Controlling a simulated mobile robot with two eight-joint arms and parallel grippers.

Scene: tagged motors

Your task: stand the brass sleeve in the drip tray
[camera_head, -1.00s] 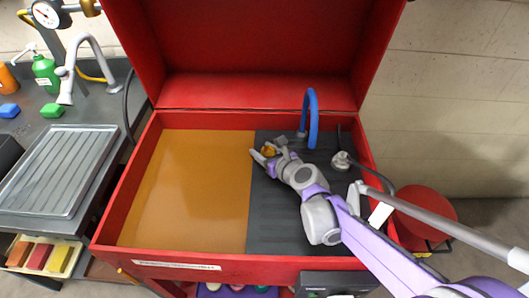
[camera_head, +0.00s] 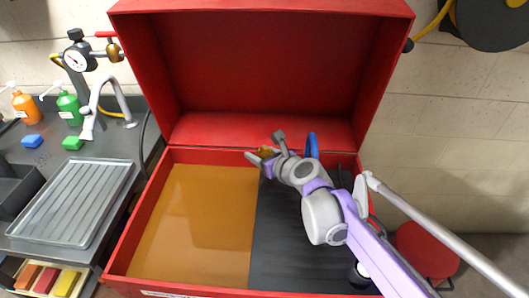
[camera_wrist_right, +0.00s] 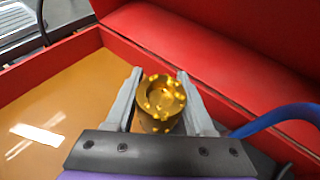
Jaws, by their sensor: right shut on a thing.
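The brass sleeve (camera_wrist_right: 158,104) is a short gold cylinder with a round opening on top. In the right wrist view it sits between the two fingers of my right gripper (camera_wrist_right: 160,100), which is shut on it. In the head view the sleeve (camera_head: 266,152) is a small gold patch at the tip of my right gripper (camera_head: 264,158), over the back of the red parts washer. The drip tray (camera_head: 72,200) is a ribbed grey metal tray on the bench at the left, empty. My left gripper is not in view.
The red washer (camera_head: 140,245) holds amber liquid (camera_head: 195,225) on its left and a dark ribbed shelf (camera_head: 285,255) on its right. Its raised lid (camera_head: 265,80) stands behind. A blue hose (camera_head: 312,146) rises near my gripper. A faucet (camera_head: 95,100) and bottles stand behind the tray.

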